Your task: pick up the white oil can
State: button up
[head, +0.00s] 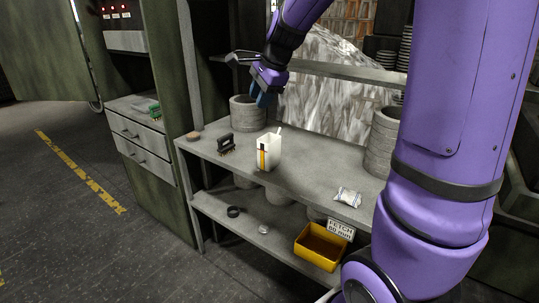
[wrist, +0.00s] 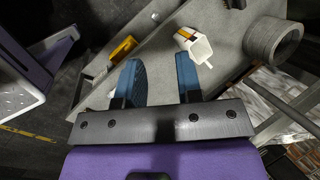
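The white oil can (head: 263,158) stands upright on the grey workbench (head: 308,182), with a yellow and dark stripe on its side and a short spout on top. In the wrist view the can (wrist: 201,48) lies beyond my right fingertip, off to the right of the gap between the fingers. My gripper (head: 261,100) is above the back of the bench, higher than the can and apart from it. In the wrist view my gripper (wrist: 158,62) has its two blue fingers spread, with nothing between them.
A grey cylinder (head: 247,114) stands behind the can and another (head: 381,145) at the right. A dark bracket-like part (head: 226,146) and a small white packet (head: 347,197) lie on the bench. A yellow bin (head: 318,262) sits on the lower shelf. Bench around the can is clear.

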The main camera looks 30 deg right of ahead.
jog(key=w+d+f+m, duration=0.6)
jog(key=w+f, duration=0.1)
jog(key=w, duration=0.1)
jog(key=m, duration=0.7)
send_over(272, 148)
jog(key=a, duration=0.2)
notch_tip(272, 148, down, 10)
jog(key=x, duration=0.5)
jog(key=shift+s+d+f, duration=0.2)
jog(key=shift+s+d, duration=0.15)
jog(key=shift+s, duration=0.05)
jog(key=x, duration=0.5)
jog(key=shift+s+f, duration=0.15)
grip_shut()
